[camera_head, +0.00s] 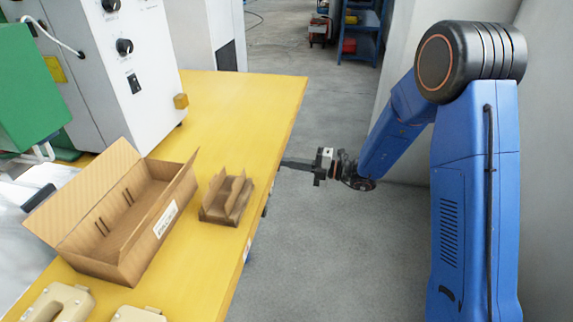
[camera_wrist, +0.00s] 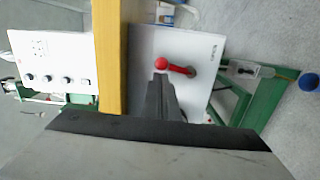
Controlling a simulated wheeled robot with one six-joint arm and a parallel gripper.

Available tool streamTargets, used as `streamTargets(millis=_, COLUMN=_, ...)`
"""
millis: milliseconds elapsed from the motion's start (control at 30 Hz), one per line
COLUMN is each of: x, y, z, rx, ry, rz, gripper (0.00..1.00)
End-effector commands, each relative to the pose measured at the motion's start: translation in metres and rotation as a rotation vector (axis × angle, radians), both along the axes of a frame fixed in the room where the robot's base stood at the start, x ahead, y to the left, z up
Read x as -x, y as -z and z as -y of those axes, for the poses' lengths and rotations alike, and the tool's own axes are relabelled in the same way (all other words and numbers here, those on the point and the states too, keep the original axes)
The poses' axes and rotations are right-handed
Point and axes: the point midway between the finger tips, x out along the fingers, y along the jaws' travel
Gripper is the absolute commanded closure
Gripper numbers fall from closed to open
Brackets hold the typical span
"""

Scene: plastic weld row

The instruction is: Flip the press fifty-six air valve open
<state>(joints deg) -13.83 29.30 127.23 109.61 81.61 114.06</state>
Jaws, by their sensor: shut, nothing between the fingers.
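The air valve is a red lever (camera_wrist: 181,69) with a round red knob on a white panel (camera_wrist: 202,46), seen in the wrist view. The lever lies nearly level across that picture, knob at the left and pivot at the right. My gripper (camera_wrist: 160,82) is shut and empty, its fingertips right by the knob in the picture; I cannot tell if they touch it. In the head view my gripper (camera_head: 284,162) reaches in at the right edge of the yellow table, and the valve is hidden there.
The yellow table (camera_head: 240,100) carries an open cardboard box (camera_head: 150,245), a small cardboard holder (camera_head: 226,197) and a white machine with knobs (camera_head: 135,55). In the wrist view a green frame (camera_wrist: 262,92) and a blue ball (camera_wrist: 308,81) lie right of the panel. Grey floor beside the table is clear.

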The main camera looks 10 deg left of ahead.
Motion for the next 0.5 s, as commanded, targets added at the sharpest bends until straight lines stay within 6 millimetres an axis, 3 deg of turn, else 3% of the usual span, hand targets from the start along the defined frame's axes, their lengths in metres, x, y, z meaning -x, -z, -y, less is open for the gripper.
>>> streamTargets(millis=200, x=-0.010, y=-0.002, z=0.001, rx=-0.013, ry=0.002, rz=-0.173, gripper=1.00)
streamTargets(millis=500, x=-0.022, y=-0.002, z=0.002, rx=-0.014, ry=0.001, rz=-0.174, gripper=1.00)
